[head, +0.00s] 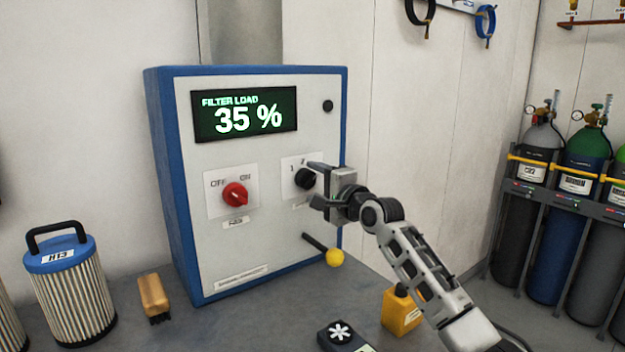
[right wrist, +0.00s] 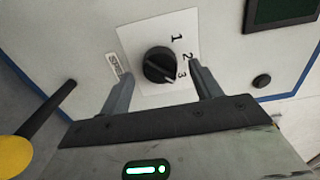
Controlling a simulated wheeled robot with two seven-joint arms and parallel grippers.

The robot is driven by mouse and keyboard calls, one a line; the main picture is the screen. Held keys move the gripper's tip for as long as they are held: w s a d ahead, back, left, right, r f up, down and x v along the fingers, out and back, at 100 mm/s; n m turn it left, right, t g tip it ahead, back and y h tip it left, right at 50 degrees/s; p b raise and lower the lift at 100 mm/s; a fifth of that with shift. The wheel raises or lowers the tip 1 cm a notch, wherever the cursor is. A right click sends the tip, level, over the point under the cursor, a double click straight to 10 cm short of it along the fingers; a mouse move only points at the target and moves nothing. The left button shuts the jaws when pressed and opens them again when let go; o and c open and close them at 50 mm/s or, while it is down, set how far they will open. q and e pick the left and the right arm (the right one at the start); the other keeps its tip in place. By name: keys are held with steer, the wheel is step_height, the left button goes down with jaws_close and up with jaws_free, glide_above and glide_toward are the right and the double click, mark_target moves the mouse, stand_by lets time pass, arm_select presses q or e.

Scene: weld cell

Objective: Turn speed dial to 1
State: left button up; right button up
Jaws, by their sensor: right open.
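The speed dial (head: 305,179) is a black knob on a white plate on the front of the blue and white control box (head: 236,262). In the right wrist view the dial (right wrist: 160,65) has the numbers 1, 2 and 3 beside it. Its mark seems to point near 3, but this is hard to tell. My right gripper (head: 314,184) is open in front of the dial. In the right wrist view its fingers (right wrist: 162,72) stand on either side of the knob, with gaps visible; their depth relative to it is unclear. My left gripper is not in view.
A red OFF/ON knob (head: 236,194) is left of the dial. A black lever with a yellow ball (head: 335,257) sticks out below. The display (head: 244,114) reads filter load 35 %. A filter (head: 70,290), a brush (head: 154,296) and a yellow block (head: 400,312) stand on the bench.

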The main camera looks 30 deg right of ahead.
steer(key=shift+w+a, duration=0.1)
steer(key=shift+w, duration=0.7)
steer(key=shift+c, duration=0.3)
steer(key=c, duration=0.9)
